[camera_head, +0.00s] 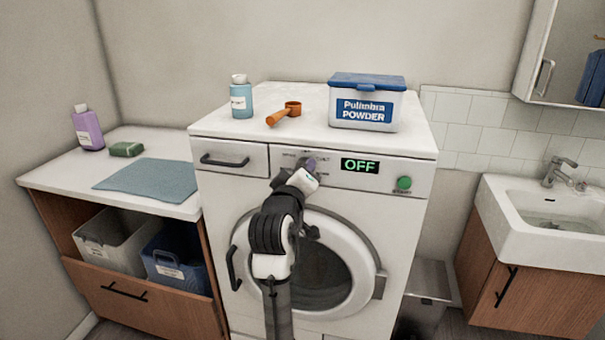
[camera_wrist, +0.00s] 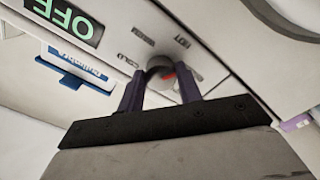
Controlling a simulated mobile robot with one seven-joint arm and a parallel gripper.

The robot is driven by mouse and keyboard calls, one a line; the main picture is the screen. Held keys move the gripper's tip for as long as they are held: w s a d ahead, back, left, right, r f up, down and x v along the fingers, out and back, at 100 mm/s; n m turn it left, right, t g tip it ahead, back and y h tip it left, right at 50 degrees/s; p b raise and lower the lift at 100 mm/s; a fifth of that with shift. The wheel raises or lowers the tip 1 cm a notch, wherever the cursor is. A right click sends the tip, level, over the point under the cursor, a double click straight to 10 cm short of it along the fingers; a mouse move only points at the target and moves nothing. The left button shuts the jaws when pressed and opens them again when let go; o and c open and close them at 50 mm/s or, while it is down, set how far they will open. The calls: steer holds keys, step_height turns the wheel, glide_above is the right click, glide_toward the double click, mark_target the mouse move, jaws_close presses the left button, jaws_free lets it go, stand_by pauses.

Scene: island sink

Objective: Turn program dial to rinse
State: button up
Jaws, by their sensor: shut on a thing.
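The washing machine (camera_head: 215,225) stands in the middle of the head view. Its program dial (camera_wrist: 155,65) is a grey round knob with a red mark, on the front panel and ringed by small labels. My gripper (camera_head: 309,165) reaches the panel and mostly hides the dial in the head view. In the wrist view, the two dark purple fingers of my gripper (camera_wrist: 161,80) are shut on the dial, one on each side. The display (camera_head: 360,166) shows OFF in green.
A green button (camera_head: 404,183) sits right of the display. A drawer handle (camera_head: 225,160) is at the panel's left. On top stand a blue bottle (camera_head: 241,98), an orange scoop (camera_head: 285,112) and a powder box (camera_head: 365,105). The round door (camera_head: 345,237) is below my gripper.

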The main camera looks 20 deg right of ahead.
steer(key=m, duration=0.5)
steer(key=shift+m+b, duration=0.4)
stand_by(0.4)
steer(key=o, duration=1)
steer(key=shift+a, duration=0.1)
steer(key=b+v, duration=0.2)
steer(key=v, duration=1.1)
steer(key=shift+s+a+b, duration=0.2)
steer(key=shift+s+b, duration=0.1)
steer(key=shift+b, duration=0.1)
